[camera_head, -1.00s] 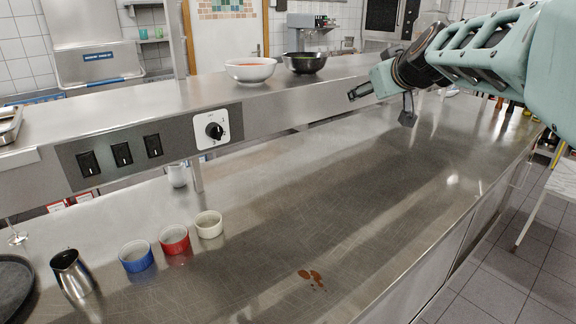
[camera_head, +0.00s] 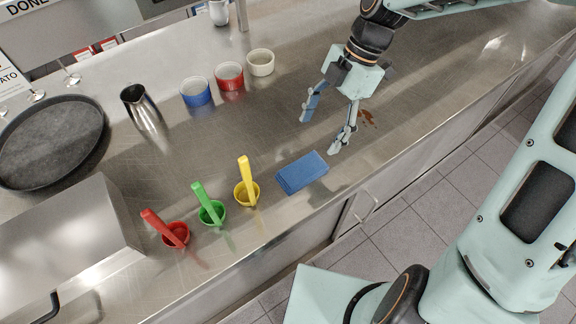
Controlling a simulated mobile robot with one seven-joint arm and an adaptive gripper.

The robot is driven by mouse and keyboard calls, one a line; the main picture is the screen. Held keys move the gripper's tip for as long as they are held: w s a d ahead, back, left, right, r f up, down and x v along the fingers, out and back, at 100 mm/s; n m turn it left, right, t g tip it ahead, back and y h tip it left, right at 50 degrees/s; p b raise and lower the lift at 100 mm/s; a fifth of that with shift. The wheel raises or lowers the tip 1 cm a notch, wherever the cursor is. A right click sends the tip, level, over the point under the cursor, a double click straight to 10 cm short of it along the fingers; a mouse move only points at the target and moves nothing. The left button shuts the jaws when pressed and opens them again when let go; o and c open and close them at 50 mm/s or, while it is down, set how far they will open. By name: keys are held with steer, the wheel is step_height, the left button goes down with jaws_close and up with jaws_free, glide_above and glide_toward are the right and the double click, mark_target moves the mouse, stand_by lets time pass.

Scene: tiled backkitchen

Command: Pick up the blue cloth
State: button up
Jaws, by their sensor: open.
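The blue cloth (camera_head: 303,172) lies folded flat on the steel counter (camera_head: 290,125), near its front edge. My gripper (camera_head: 319,136) is open and empty. It points down with its two fingers spread, above and just behind the cloth in the picture. The fingertips look apart from the cloth; their exact height above the counter I cannot tell.
Left of the cloth stand yellow (camera_head: 247,192), green (camera_head: 212,212) and red (camera_head: 176,234) small bowls with upright handles. Blue (camera_head: 196,92), red (camera_head: 230,76) and cream (camera_head: 261,63) cups, a metal jug (camera_head: 142,108) and a dark tray (camera_head: 48,140) stand behind. A brown spill (camera_head: 367,118) lies right of my gripper.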

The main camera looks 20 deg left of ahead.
glide_above(302, 170)
steer(key=w+d, duration=0.2)
steer(key=shift+n, duration=0.3)
steer(key=f, duration=0.4)
steer(key=shift+w+a+f, duration=0.15)
steer(key=shift+a+f, duration=0.1)
steer(key=shift+f, duration=0.1)
steer(key=x, duration=0.5)
steer(key=shift+d+f, duration=0.1)
steer(key=shift+f, duration=0.3)
steer(key=c, duration=1.2)
